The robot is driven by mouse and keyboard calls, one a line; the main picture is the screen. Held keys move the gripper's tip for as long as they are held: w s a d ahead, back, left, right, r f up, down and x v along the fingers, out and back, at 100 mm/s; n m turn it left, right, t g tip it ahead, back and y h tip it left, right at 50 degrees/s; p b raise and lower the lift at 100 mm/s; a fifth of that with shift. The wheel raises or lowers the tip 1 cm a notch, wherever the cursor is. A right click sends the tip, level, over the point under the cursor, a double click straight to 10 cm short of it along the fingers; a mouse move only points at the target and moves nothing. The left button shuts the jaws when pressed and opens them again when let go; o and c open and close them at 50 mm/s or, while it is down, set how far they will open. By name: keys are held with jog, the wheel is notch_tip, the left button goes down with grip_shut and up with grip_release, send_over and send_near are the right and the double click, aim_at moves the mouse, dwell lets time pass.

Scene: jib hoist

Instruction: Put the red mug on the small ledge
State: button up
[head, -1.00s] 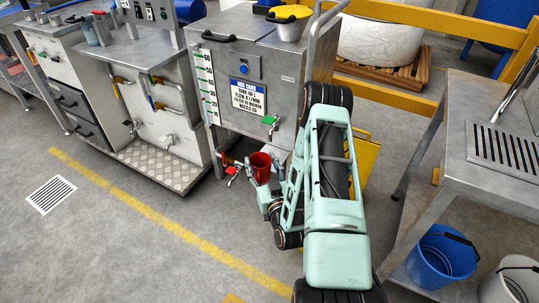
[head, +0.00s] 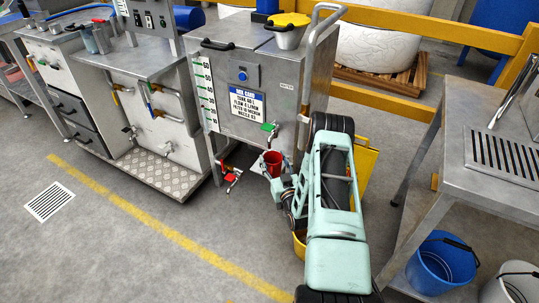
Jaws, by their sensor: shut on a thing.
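The red mug (head: 273,161) is upright, its dark opening facing up, in front of the lower part of the steel tank cabinet. My gripper (head: 279,174) is shut on the mug from its lower right; the fingers are small and partly hidden by my arm. A small grey metal surface, which looks like the small ledge (head: 258,167), shows just left of and behind the mug, below the green-handled tap (head: 270,128). The mug covers part of it. I cannot tell whether the mug touches it.
A red-handled tap (head: 231,176) sticks out low at the left. A yellow bucket (head: 299,247) is partly hidden behind my arm. A steel table (head: 455,150) stands at the right, with a blue bucket (head: 440,262) below.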

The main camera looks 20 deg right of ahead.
aim_at(270, 153)
jog(key=w, duration=0.3)
jog(key=w+b, duration=0.1)
jog(key=w, duration=0.1)
jog(key=shift+w+d, duration=0.15)
jog(key=shift+d, duration=0.15)
jog(key=shift+f, duration=0.25)
jog(key=shift+f+b, duration=0.1)
jog(key=shift+b, duration=0.2)
jog(key=shift+f, duration=0.15)
jog(key=o, duration=1.2)
jog(key=shift+c, duration=0.2)
